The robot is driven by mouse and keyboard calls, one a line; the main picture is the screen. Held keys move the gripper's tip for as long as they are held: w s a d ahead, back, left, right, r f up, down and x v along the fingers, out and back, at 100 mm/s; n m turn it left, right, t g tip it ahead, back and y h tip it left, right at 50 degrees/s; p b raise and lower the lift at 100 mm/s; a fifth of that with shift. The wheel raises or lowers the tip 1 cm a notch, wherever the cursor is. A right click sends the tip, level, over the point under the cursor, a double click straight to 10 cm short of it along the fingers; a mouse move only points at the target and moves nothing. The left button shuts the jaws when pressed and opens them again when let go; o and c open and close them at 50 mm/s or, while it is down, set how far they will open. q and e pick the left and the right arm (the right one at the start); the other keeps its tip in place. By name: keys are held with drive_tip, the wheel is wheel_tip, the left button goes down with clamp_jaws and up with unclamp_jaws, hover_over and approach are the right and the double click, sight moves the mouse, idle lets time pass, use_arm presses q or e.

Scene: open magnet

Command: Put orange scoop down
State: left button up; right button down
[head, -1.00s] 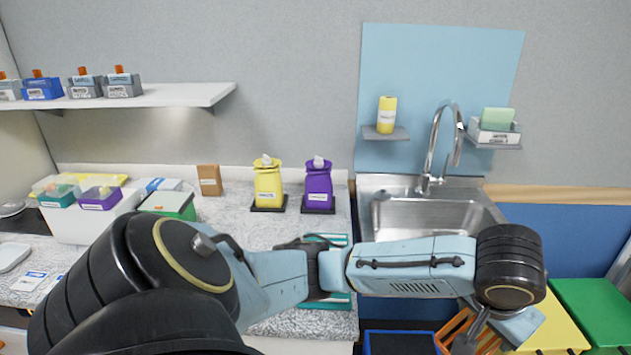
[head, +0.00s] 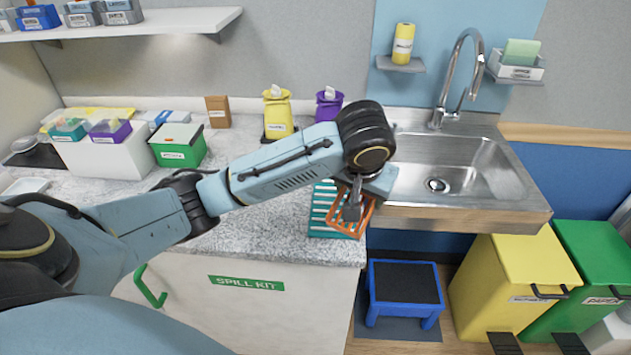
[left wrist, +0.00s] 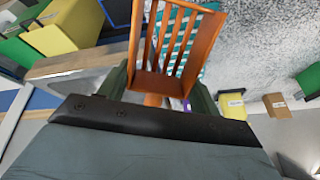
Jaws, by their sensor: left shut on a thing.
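The orange scoop (head: 368,214) is a slotted orange piece held by my left gripper (head: 353,206). In the head view it is over the right end of the teal striped rack (head: 320,212) on the counter. In the left wrist view the scoop (left wrist: 178,45) spreads out beyond the jaws, with its slots showing, and its handle goes down between my fingers. The teal and white stripes show behind it. I cannot tell whether the scoop touches the rack. My right gripper is not seen.
The sink (head: 455,170) lies just right of the rack. A yellow container (head: 278,115) and a purple one (head: 328,103) stand behind my arm. A blue step stool (head: 403,285) is on the floor below. Yellow (head: 510,270) and green (head: 590,270) bins stand at the right.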

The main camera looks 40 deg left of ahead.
use_arm(q)
drive_tip(key=w+a+r+n+y+p, duration=0.1)
drive_tip(key=w+a+r+n+p, duration=0.25)
drive_tip(key=w+a, duration=0.75)
drive_tip(key=shift+n+g+y, duration=0.3)
drive_tip(key=shift+n+g, duration=0.2)
drive_tip(key=shift+n, duration=0.05)
drive_tip(key=shift+a+f, duration=0.2)
drive_tip(key=shift+f, duration=2.45)
drive_tip(key=shift+a+f, duration=0.15)
drive_tip(key=shift+f, duration=2.5)
drive_tip(key=shift+f, duration=0.2)
drive_tip(key=o, duration=1)
